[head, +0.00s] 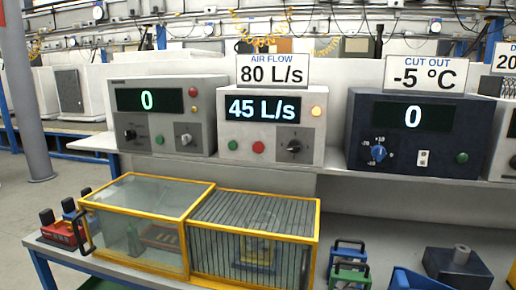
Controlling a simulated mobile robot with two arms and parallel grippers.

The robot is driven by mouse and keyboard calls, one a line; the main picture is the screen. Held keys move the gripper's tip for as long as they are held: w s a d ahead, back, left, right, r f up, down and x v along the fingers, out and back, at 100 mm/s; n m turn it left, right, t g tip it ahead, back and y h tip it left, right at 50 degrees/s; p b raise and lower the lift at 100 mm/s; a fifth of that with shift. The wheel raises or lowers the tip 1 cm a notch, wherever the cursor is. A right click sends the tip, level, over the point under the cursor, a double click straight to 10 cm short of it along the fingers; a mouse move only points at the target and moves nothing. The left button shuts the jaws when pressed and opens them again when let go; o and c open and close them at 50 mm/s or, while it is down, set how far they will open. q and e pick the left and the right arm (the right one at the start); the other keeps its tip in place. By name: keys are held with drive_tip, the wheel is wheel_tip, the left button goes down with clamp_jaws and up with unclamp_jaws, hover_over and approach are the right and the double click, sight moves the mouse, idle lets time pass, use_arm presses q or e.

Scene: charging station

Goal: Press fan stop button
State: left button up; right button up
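The air flow unit (270,128) is a light box on the shelf, with a lit display (263,108) reading 45 L/s. Below the display are a green button (233,145), a red button (258,147) and a dark knob (294,147). A pale orange lamp (316,111) is at its upper right. A sign (273,70) above it reads AIR FLOW 80 L/s. No label on the buttons is readable, so I cannot tell from lettering which one is stop. Neither of my grippers is in view, and nothing covers the front panel.
A grey unit (164,121) reading 0 stands left, and a dark blue unit (412,133) reading 0 stands right. Below, a yellow-framed glass case (147,219) and a barred yellow-framed case (254,232) stand on the lower bench. A grey column (25,90) rises at left.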

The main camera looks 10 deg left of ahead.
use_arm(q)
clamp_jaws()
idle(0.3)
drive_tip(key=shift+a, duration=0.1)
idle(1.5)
